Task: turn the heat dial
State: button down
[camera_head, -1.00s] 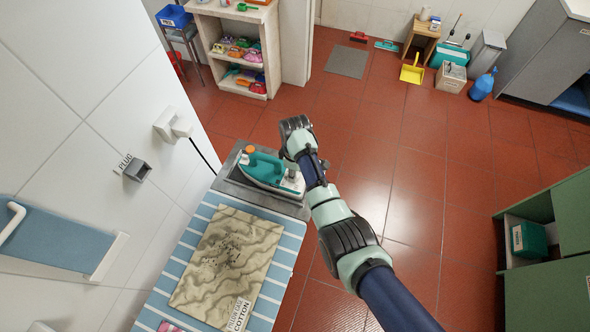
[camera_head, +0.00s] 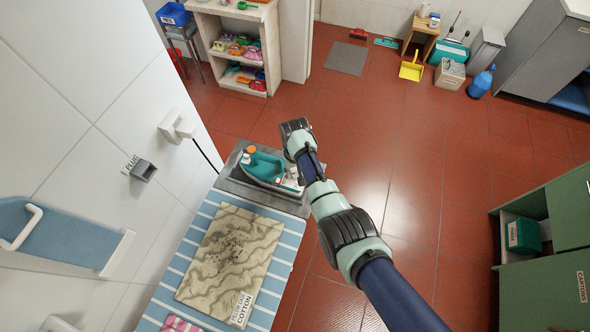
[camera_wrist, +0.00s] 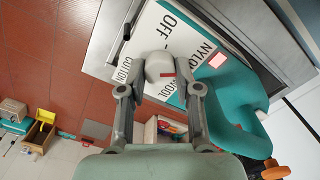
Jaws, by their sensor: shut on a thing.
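The teal and white iron (camera_head: 262,170) rests on the grey metal plate at the far end of the ironing board. It fills much of the wrist view (camera_wrist: 228,98). Its heat dial is a pale grey knob (camera_wrist: 160,66) with a red mark on its side. The dial sits on a white label face (camera_wrist: 163,34) printed OFF, NYLON, WOOL and COTTON. My gripper (camera_wrist: 160,88) is shut on the dial, one finger on each side. In the head view my wrist hides the dial and fingertips.
A tan patterned cloth (camera_head: 228,255) with a cotton tag lies on the blue-striped board (camera_head: 277,285). A plug box (camera_head: 144,170) and a blue rail panel (camera_head: 70,240) are on the left wall. Open red floor (camera_head: 400,190) lies to the right.

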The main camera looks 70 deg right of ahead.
jog(key=m, duration=0.7)
jog(key=shift+p, duration=0.4)
jog(key=m, duration=0.6)
jog(key=shift+m, duration=0.4)
jog(key=m, duration=0.7)
jog(key=shift+s+p, duration=0.1)
jog(key=shift+p, duration=0.3)
jog(key=m, duration=0.7)
jog(key=c, duration=0.8)
grip_release()
jog(key=shift+r, duration=0.1)
